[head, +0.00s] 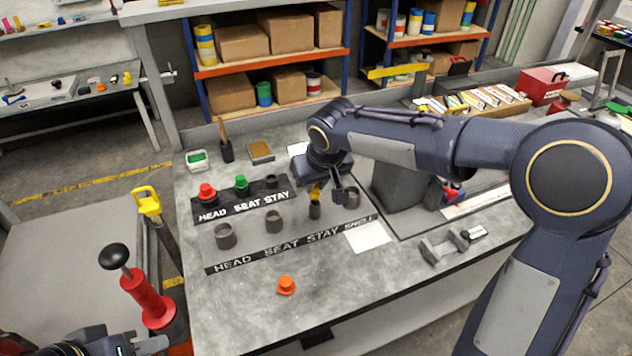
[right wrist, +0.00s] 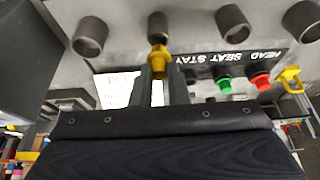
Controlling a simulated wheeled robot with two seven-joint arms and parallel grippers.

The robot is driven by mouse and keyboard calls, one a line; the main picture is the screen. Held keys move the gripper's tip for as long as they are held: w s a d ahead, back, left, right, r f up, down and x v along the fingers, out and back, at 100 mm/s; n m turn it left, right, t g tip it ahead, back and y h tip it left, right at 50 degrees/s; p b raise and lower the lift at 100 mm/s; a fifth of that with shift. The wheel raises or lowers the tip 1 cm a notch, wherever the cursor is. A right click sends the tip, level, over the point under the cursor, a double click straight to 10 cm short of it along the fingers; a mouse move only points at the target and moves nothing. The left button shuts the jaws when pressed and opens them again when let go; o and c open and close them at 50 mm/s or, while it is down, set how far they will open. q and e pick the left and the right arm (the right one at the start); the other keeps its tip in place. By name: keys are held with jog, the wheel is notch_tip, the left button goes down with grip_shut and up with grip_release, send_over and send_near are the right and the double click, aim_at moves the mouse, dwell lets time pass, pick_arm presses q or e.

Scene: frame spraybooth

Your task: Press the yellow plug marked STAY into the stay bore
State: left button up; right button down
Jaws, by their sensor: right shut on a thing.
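The yellow plug (head: 315,190) is between the fingers of my right gripper (head: 327,195), and it also shows in the right wrist view (right wrist: 158,62). My right gripper (right wrist: 160,88) is shut on it. The stay bore, a dark grey tube (head: 314,210), stands directly below the plug; in the right wrist view the tube (right wrist: 158,25) lines up closely with the plug's end. I cannot tell whether the plug's tip is inside the bore. Its STAY marking is not readable. My left gripper (head: 140,347) is partly cut off at the lower left, away from the bores.
Tubes stand beside the stay bore at HEAD (head: 225,236), SEAT (head: 273,222) and the far right (head: 351,198). Behind, a rack (head: 230,207) holds red (head: 207,191) and green (head: 241,183) plugs. An orange piece (head: 286,286) lies on the front bench. A red-handled tool (head: 147,298) stands at left.

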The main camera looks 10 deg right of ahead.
jog(key=shift+f+b, duration=1.25)
jog(key=shift+f, duration=0.2)
jog(key=c, duration=1.3)
grip_release()
jog(key=shift+r, duration=0.1)
jog(key=shift+r, duration=0.15)
jog(key=v, duration=0.7)
jog(key=shift+s+r, duration=0.15)
jog(key=shift+r, duration=0.1)
